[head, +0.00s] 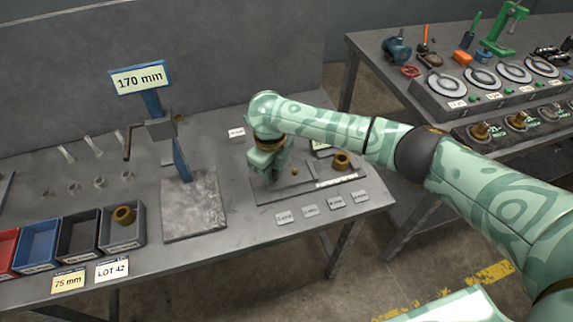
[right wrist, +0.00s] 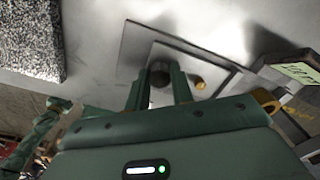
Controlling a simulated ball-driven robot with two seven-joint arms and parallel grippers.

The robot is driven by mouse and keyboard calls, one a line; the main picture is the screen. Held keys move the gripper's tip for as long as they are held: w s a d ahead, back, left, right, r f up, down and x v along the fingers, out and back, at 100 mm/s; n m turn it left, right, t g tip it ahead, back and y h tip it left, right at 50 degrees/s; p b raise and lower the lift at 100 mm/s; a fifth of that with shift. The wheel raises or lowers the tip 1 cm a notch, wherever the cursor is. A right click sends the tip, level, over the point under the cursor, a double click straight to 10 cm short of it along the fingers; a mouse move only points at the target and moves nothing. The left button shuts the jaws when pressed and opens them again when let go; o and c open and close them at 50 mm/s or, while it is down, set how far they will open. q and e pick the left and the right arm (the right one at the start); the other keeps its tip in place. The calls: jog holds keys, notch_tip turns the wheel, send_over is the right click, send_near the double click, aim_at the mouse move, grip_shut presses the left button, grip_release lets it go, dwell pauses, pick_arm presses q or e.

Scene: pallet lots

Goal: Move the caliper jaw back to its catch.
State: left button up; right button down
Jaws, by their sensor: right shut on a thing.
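The caliper is a flat grey plate fixture (head: 297,193) on the right part of the near bench. A small brass knob (head: 295,172) and a brass bushing (head: 341,160) show on it. My right gripper (head: 268,180) points down over its left end. In the right wrist view, the fingers (right wrist: 158,88) are shut around a dark round post (right wrist: 158,70), which appears to be the caliper jaw's grip. The small brass knob (right wrist: 200,83) lies just right of the fingers there. The gripper and arm hide much of the jaw, and I cannot make out the catch. My left gripper is out of view.
Left of the caliper stand a stone plate (head: 195,212) and a post with a "170 mm" sign (head: 138,80). Bins (head: 122,236) line the front left, one holding a bushing. Small label plates (head: 310,211) lie in front of the caliper. Another bench (head: 440,100) stands right.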

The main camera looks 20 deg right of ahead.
jog(key=shift+s+a, duration=0.1)
jog(key=shift+a, duration=0.15)
jog(key=c, duration=1.2)
grip_release()
jog(key=shift+a, duration=0.1)
jog(key=shift+r, duration=0.2)
notch_tip(320, 180, up, 16)
jog(key=p, duration=0.6)
